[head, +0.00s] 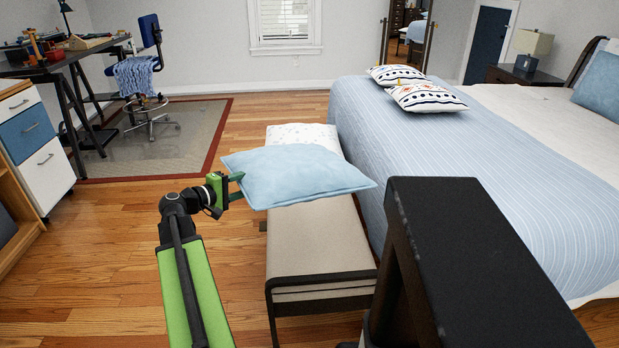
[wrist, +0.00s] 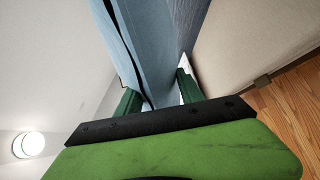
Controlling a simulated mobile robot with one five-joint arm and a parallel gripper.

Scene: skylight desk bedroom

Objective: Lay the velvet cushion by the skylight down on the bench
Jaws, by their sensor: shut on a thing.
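A light blue velvet cushion (head: 297,177) is in my gripper (head: 238,187), held by its left edge. The cushion is roughly level and sits over the bench (head: 305,248), which has a beige padded top and a dark frame. It appears to be above the bench top, but I cannot tell the exact gap. In the wrist view the cushion (wrist: 150,45) runs between the two green fingers of my gripper (wrist: 157,92). The bench top (wrist: 245,40) shows to the right there. The cushion hides the middle of the bench.
A white patterned cushion (head: 303,136) lies on the far end of the bench. The bed (head: 480,170), with two patterned pillows (head: 425,97), stands close along the bench's right side. Wood floor (head: 110,250) is clear to the left. A desk (head: 65,62) and chair (head: 148,75) stand at the back left.

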